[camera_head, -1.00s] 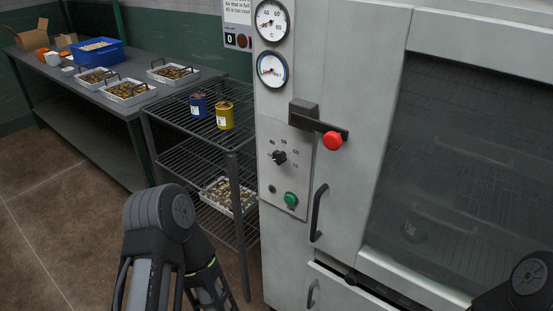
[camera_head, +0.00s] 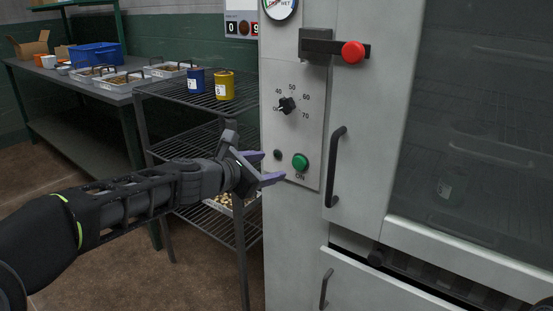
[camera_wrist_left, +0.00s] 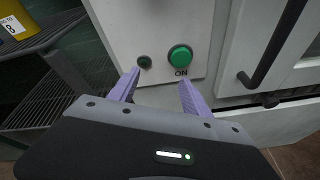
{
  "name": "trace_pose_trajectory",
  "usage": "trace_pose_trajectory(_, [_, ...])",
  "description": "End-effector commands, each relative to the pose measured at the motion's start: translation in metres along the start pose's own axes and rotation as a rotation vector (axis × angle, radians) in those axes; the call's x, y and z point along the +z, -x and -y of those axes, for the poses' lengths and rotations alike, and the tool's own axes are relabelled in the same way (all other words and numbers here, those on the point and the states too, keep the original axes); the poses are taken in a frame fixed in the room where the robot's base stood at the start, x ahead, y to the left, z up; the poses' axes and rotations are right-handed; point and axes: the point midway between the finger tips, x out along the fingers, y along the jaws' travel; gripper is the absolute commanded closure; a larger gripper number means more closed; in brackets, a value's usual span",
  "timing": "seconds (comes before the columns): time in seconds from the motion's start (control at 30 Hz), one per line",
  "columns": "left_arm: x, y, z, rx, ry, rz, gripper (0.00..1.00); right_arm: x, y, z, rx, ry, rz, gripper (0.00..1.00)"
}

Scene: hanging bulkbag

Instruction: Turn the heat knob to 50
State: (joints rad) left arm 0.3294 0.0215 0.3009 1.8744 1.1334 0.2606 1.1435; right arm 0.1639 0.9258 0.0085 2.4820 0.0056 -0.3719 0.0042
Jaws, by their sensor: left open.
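The black heat knob (camera_head: 287,106) is on the panel of the grey cabinet, with numbers from about 40 to 70 around it. The 50 mark is at the top. The knob's exact setting is too small to tell. My left gripper (camera_head: 272,168) is open and empty, below and left of the knob and in front of the panel's lower part. In the left wrist view its two purple fingers (camera_wrist_left: 158,90) point toward the panel below a green button (camera_wrist_left: 180,56) and a small dark button (camera_wrist_left: 145,62). The knob is outside that view. My right gripper is not seen.
The green button (camera_head: 300,161) marked ON sits below the knob. A red-knobbed lever (camera_head: 353,52) is above right, and a black door handle (camera_head: 335,167) is to the right. A wire rack (camera_head: 207,104) with blue and yellow cans stands left of the cabinet.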

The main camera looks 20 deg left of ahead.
Motion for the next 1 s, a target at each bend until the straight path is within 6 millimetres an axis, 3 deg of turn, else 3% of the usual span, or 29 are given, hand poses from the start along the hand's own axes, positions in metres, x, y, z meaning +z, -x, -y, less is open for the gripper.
trace_pose_trajectory(0.03, [0.019,0.014,-0.010,0.040,0.075,0.086,0.44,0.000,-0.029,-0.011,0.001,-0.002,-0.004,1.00])
trace_pose_trajectory(0.1, [0.057,0.038,-0.022,0.061,0.176,0.186,0.44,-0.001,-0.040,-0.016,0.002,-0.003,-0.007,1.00])
trace_pose_trajectory(0.2, [0.093,0.063,-0.031,0.068,0.260,0.280,0.44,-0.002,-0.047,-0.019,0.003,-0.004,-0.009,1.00])
trace_pose_trajectory(0.3, [0.108,0.073,-0.034,0.067,0.294,0.315,0.44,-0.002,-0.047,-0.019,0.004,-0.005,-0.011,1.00])
trace_pose_trajectory(0.67, [0.110,0.072,-0.035,0.066,0.297,0.314,0.44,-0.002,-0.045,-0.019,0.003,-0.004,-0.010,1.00])
trace_pose_trajectory(1.0, [0.121,0.033,-0.039,0.064,0.297,0.312,0.44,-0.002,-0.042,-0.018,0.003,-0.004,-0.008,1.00])
